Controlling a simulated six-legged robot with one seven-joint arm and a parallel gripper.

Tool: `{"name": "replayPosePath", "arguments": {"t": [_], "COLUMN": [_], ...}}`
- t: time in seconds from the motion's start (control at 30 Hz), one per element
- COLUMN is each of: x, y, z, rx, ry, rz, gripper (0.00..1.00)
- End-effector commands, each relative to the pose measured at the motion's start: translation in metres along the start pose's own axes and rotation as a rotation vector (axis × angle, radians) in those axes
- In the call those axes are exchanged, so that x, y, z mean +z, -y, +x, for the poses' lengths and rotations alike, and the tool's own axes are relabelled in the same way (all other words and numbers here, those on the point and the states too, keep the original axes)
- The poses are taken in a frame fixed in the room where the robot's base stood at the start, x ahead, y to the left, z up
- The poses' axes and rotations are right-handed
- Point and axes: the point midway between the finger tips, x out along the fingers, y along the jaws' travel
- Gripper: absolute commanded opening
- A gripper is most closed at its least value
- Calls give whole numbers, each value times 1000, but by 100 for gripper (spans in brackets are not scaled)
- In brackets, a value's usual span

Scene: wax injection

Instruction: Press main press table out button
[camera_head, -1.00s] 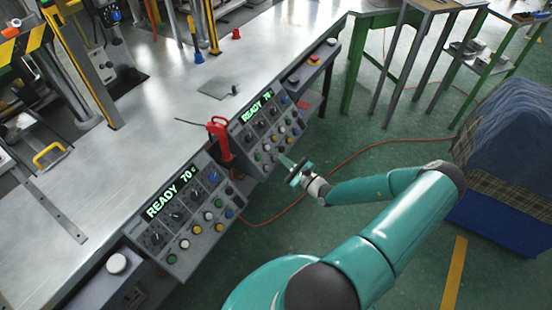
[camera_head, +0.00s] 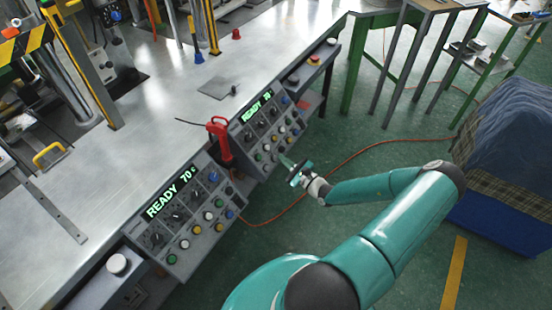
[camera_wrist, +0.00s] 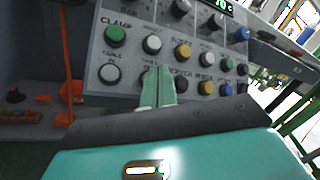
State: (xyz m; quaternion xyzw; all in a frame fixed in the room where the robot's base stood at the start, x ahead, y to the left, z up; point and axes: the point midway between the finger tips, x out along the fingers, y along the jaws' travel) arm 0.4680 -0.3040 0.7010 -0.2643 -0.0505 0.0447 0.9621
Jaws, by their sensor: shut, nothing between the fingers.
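The right-hand control panel (camera_head: 264,132) is on the front of the metal bench, with rows of coloured buttons under a lit green display. In the wrist view, the panel shows a white button (camera_wrist: 110,74) labelled "TABLE IN" at lower left, below a green button (camera_wrist: 115,36) labelled "CLAMP". My gripper (camera_head: 285,160) is shut and empty, with its tips in front of the panel's lower row. In the wrist view, its fingers (camera_wrist: 158,70) cover the spot just right of "TABLE IN". The button there is mostly hidden and its label cannot be read. Contact cannot be told.
A second panel (camera_head: 184,213) with a lit display is at lower left, and a red-handled tool (camera_head: 220,140) stands between the panels. A red emergency-type button (camera_head: 314,59) is on the far end. An orange hose (camera_head: 352,155) crosses the green floor. Floor right of the panels is mostly clear.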

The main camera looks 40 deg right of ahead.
Motion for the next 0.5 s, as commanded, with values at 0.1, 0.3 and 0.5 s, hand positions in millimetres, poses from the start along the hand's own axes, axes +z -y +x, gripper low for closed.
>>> {"name": "replayPosePath", "arguments": {"t": [0.1, 0.3, 0.5], "x": [0, -1, -4], "y": [0, -2, -4], "z": [0, 2, 6], "rx": [0, 1, 0], "ry": [0, 0, 0], "rz": [0, 0, 0], "gripper": [0, 0, 0]}}
